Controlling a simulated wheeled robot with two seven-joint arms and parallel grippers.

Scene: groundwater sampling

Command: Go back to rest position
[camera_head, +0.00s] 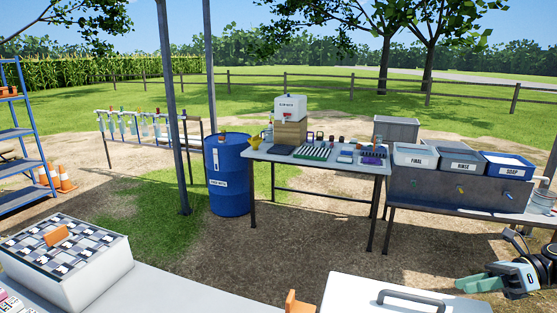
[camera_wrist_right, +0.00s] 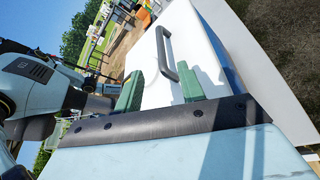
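My right gripper (camera_head: 482,281) is at the lower right of the head view, beside the white lid (camera_head: 355,292) with a dark grey handle (camera_head: 410,298). In the right wrist view its two green fingers (camera_wrist_right: 160,74) stand apart with nothing held between them. The handle (camera_wrist_right: 165,50) and lid (camera_wrist_right: 203,60) show beyond the fingertips, and I see no contact with them. My left gripper is not in view.
A white box with a checkered top (camera_head: 117,268) stands at lower left on a pale table (camera_head: 175,290). A blue barrel (camera_head: 229,195), a table with sampling items (camera_head: 300,164) and basins (camera_head: 460,163) stand farther off. Bare ground lies between.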

